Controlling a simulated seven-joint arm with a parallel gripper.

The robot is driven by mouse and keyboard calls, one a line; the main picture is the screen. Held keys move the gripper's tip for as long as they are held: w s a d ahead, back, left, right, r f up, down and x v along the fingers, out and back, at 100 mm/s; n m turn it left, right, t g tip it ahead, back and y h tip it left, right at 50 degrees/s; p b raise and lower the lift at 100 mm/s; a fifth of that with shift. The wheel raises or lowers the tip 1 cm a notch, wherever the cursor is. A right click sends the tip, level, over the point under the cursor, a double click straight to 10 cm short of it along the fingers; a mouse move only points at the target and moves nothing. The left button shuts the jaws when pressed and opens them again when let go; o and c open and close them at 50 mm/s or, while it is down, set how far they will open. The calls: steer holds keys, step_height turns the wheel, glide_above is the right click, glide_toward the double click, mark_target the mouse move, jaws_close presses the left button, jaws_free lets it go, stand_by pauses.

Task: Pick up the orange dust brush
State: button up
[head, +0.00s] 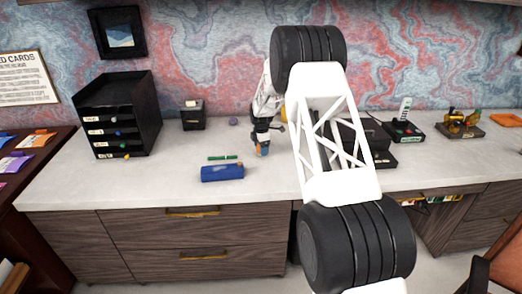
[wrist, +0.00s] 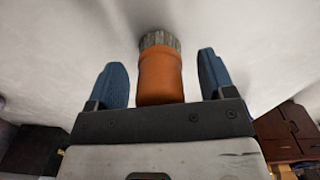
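The orange dust brush (wrist: 160,76) is a short orange cylinder with grey bristles at its far end. In the wrist view it stands between the two blue fingers of my gripper (wrist: 162,70). The fingers are open, with a gap showing on each side of the brush. The brush's near end is hidden behind the gripper's dark palm bar. In the head view my gripper (head: 262,150) is low over the white desk top, with a small bit of orange at its fingers. I cannot tell there whether the brush touches the desk.
A blue case (head: 222,173) and a green marker (head: 222,158) lie left of my gripper on the desk (head: 180,160). A black drawer organiser (head: 117,115) and a small black box (head: 193,116) stand further left. Black devices (head: 403,131) stand at right, partly hidden by my arm.

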steer(key=c, duration=1)
steer(key=shift+r, duration=0.2)
steer(key=shift+r, duration=1.5)
steer(key=s, duration=0.5)
steer(key=s+d+r, duration=0.1)
steer(key=s, duration=1)
steer(key=shift+d+r, duration=0.15)
steer(key=shift+r, duration=0.15)
steer(key=o, duration=0.4)
steer(key=c, duration=0.3)
steer(key=a+r, duration=0.2)
steer(key=a, duration=0.4)
steer(key=w+a+r, duration=0.1)
steer(key=a+r, duration=0.2)
steer(key=a, duration=0.3)
steer(key=a+r, duration=0.2)
steer(key=a, duration=0.4)
steer(key=shift+w+a+r, duration=0.15)
steer(key=shift+r, duration=0.05)
